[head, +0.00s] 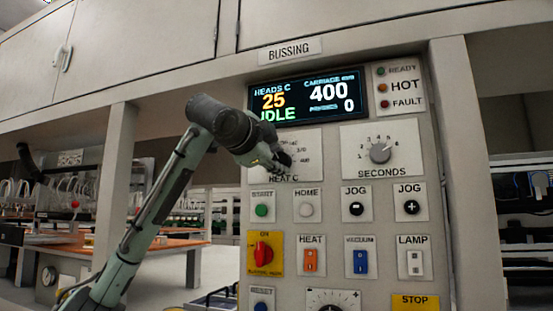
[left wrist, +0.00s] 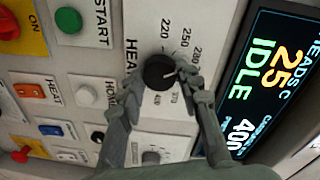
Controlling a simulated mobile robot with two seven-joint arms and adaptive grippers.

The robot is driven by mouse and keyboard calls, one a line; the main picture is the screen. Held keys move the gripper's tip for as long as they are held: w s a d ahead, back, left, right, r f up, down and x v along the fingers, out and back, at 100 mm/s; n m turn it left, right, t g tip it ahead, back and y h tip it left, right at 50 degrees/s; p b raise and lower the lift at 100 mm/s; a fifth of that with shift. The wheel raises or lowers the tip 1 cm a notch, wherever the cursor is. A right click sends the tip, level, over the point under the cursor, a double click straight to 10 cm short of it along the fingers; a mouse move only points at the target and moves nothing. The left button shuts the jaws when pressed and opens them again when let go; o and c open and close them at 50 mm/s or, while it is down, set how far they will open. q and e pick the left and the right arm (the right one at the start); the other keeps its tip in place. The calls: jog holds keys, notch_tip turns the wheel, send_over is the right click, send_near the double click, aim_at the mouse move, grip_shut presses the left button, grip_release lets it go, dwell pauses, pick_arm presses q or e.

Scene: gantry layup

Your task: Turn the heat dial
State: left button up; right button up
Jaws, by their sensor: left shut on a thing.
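The heat dial (left wrist: 157,71) is a round black knob on a white plate marked HEAT C, with numbers such as 220 and 250 around it. Its light pointer line faces right in the left wrist view. My left gripper (head: 281,159) is at the dial in the head view and hides most of it. In the left wrist view my left gripper (left wrist: 161,78) has one finger on each side of the knob and is shut on it. The fingers cover part of the scale. My right gripper is not in view.
The display (head: 307,96) reads 25, IDLE and 400. The SECONDS dial (head: 380,152) is to the right. Below are the START button (head: 261,210), the HOME button (head: 306,210), the orange HEAT switch (head: 311,260) and a red knob (head: 262,250).

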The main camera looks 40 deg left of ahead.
pick_arm(q)
jog(key=m, duration=0.5)
jog(key=shift+m, duration=0.3)
dwell(0.4)
jog(key=o, duration=1.2)
jog(key=shift+c, duration=0.2)
jog(key=v, duration=1.2)
jog(key=shift+d+y, duration=0.2)
jog(key=shift+y, duration=0.1)
